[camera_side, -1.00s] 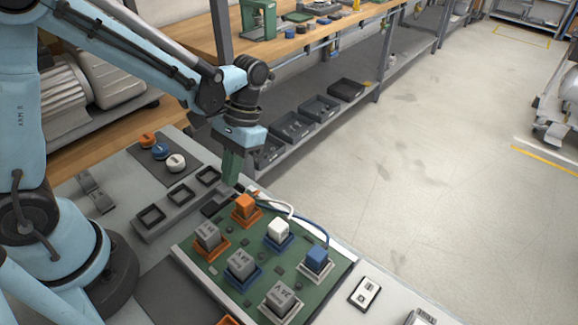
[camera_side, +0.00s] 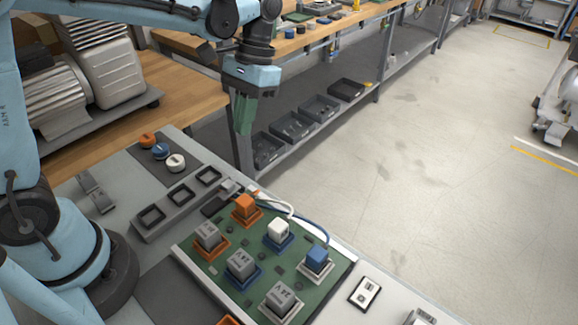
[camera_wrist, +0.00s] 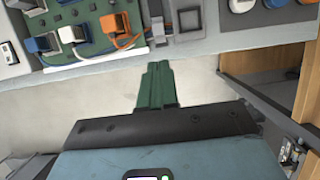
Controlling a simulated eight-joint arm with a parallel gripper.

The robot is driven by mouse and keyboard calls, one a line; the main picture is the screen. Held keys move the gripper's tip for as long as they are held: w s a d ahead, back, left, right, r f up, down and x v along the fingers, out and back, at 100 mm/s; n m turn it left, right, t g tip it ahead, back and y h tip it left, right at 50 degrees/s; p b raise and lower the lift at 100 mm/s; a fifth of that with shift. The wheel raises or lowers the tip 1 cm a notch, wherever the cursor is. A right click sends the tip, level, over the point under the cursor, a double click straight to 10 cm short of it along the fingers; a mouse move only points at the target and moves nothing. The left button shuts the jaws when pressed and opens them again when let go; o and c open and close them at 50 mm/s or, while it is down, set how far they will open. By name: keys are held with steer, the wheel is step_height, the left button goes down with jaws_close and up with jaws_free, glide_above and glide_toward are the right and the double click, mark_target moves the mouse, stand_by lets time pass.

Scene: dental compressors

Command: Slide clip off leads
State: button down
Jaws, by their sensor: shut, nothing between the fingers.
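My gripper (camera_side: 243,130) has green fingers, shut and empty, raised above the far edge of the bench. The fingers also show in the wrist view (camera_wrist: 156,72), apart from the leads. The white lead (camera_side: 284,206) and the blue lead (camera_side: 313,228) curve from their plugs toward a small light grey block (camera_side: 228,187) at the board's far corner. An orange lead (camera_wrist: 130,41) shows in the wrist view. I cannot clearly tell the clip; the grey block may be it. It is small in the side view.
The green board (camera_side: 225,272) carries orange, white and blue plugs and several grey labelled blocks. A rack with square wells (camera_side: 180,194) and three round knobs (camera_side: 161,152) stand to the left. Black bins (camera_side: 295,128) sit on a shelf behind. The floor to the right is open.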

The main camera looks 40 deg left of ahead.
mark_target(228, 183)
steer(key=s+a+t, duration=0.3)
steer(key=s+t, duration=0.2)
steer(key=t, duration=0.5)
steer(key=shift+s+a+r, duration=0.15)
steer(key=shift+s+r, duration=0.2)
steer(key=shift+r, duration=0.05)
steer(key=c, duration=1.7)
jaws_free()
steer(key=shift+t, duration=0.4)
steer(key=o, duration=0.4)
steer(key=shift+g, duration=0.3)
steer(key=shift+o, duration=1.4)
steer(key=shift+d+r+g, duration=0.15)
steer(key=shift+d+g, duration=0.3)
steer(key=shift+g, duration=0.15)
steer(key=shift+o, duration=0.3)
steer(key=g, duration=0.1)
steer(key=d+g, duration=0.1)
steer(key=g, duration=0.1)
steer(key=d+g, duration=0.1)
steer(key=g, duration=0.1)
steer(key=shift+s+d+r, duration=0.2)
steer(key=shift+d+r, duration=0.05)
steer(key=shift+f, duration=6)
steer(key=shift+c, duration=0.3)
